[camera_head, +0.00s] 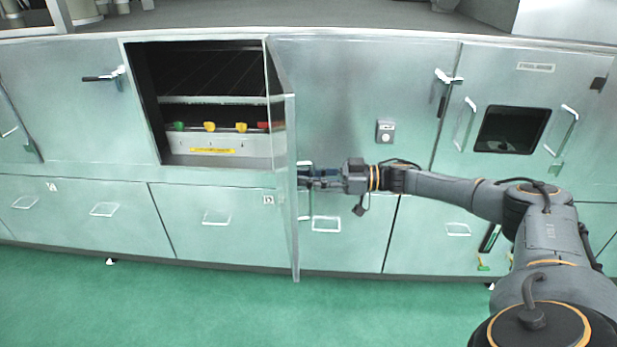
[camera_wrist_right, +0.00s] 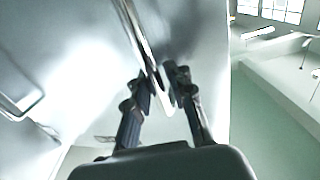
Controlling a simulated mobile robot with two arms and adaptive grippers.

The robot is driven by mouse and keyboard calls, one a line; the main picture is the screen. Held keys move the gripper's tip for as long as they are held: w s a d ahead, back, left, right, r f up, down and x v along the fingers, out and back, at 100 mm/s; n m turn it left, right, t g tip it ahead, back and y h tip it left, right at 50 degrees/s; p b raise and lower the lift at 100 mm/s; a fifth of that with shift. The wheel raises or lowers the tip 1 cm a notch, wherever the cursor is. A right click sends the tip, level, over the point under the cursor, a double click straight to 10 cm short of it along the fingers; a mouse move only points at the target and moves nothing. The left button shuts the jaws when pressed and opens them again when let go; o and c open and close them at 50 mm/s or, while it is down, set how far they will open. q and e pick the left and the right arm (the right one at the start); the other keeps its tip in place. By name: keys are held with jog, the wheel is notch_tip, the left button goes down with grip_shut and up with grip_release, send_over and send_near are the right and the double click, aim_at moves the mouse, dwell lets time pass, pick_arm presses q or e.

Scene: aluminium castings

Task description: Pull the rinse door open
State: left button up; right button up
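The metal door (camera_head: 282,165) stands swung out from the cabinet front, seen nearly edge-on in the head view, to the right of the open compartment (camera_head: 215,161). My right gripper (camera_head: 306,177) is at the right side of this door, at its handle. In the right wrist view, the two dark fingers of my right gripper (camera_wrist_right: 161,88) are closed around the bar handle (camera_wrist_right: 148,52), one on each side, with the door face (camera_wrist_right: 75,55) behind. The fingertips are partly hidden in the head view. My left gripper is not in view.
Inside the compartment are a rack and a row of green, yellow and red knobs (camera_head: 210,127). Closed drawers (camera_head: 215,218) with handles run below. A windowed panel (camera_head: 512,129) is at the right. The green floor (camera_head: 190,300) in front is clear.

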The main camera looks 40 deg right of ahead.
jog(key=shift+o, duration=0.4)
jog(key=shift+d, duration=0.1)
jog(key=v, duration=1.2)
